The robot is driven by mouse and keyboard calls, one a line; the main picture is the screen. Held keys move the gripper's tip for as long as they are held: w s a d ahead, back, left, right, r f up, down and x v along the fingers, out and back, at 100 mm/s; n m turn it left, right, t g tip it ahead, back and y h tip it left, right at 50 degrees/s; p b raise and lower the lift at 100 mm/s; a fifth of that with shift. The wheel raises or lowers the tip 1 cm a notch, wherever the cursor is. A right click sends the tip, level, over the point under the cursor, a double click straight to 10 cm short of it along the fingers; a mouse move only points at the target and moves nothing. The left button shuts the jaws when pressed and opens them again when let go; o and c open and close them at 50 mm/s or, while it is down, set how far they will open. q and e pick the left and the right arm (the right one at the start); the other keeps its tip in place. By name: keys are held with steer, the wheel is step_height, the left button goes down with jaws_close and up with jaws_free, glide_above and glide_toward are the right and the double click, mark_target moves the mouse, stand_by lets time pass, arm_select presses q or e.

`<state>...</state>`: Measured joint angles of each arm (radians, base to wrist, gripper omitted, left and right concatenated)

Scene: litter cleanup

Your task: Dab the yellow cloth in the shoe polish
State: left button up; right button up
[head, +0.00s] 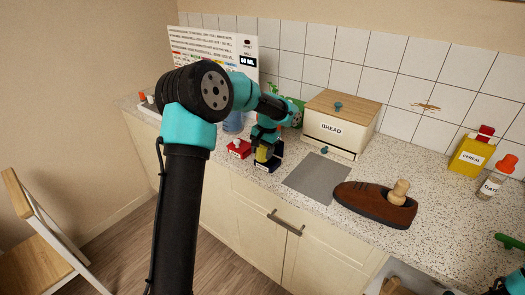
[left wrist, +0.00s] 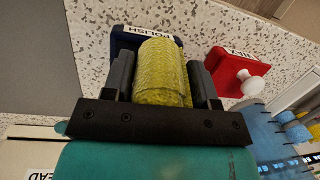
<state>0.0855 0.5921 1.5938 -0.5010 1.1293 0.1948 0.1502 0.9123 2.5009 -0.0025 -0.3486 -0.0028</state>
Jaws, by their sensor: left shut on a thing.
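My left gripper (left wrist: 160,80) is shut on the yellow cloth (left wrist: 160,72), a rolled, textured piece between its two dark fingers. In the head view the left gripper (head: 266,143) points down and the cloth (head: 262,154) shows low between the fingers. The dark blue shoe polish container (head: 267,167), labelled POLISH in the left wrist view (left wrist: 121,42), is directly below. The cloth overlaps it; I cannot tell whether they touch inside. At the lower right edge of the head view, teal and black parts show, probably my right arm; its fingers are not clear.
A red container (head: 239,149) with a white knob stands just left of the polish. A grey mat (head: 318,178) and a brown shoe (head: 375,204) lie to the right. The bread box (head: 335,128) stands behind. Cereal (head: 470,155) and oats (head: 490,186) are far right.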

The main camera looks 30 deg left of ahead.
arm_select(q)
steer(key=shift+f, duration=0.45)
stand_by(1.2)
steer(key=shift+r, duration=4.05)
steer(key=s+d+r, duration=0.2)
steer(key=d, duration=0.8)
steer(key=s+d+r, duration=0.2)
steer(key=s+d, duration=0.1)
steer(key=d, duration=0.7)
steer(key=shift+s+r, duration=0.35)
